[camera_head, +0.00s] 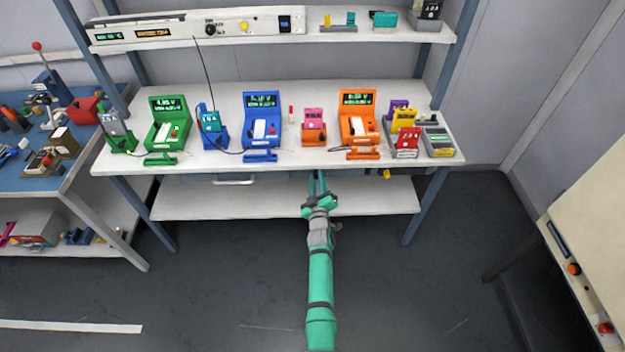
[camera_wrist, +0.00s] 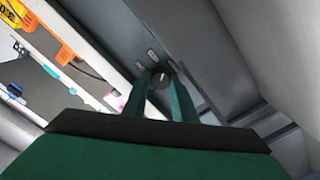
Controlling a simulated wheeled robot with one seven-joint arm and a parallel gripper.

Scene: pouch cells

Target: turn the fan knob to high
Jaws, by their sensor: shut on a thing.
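My gripper (camera_head: 317,176) reaches forward to just under the front edge of the workbench in the head view. In the wrist view my gripper (camera_wrist: 160,82) has its two green fingers closed on either side of a small dark round knob (camera_wrist: 159,79). The knob sits on a grey panel with several small light marks around it. A pale line shows on the knob's face, but its exact setting is too small to read. The knob is hidden in the head view.
The white workbench (camera_head: 230,170) holds green, blue and orange devices with small stands. A lower shelf (camera_head: 240,200) lies beneath it. A blue side bench (camera_head: 72,150) stands at left, a cream cabinet (camera_head: 570,225) at right. The floor in front is open.

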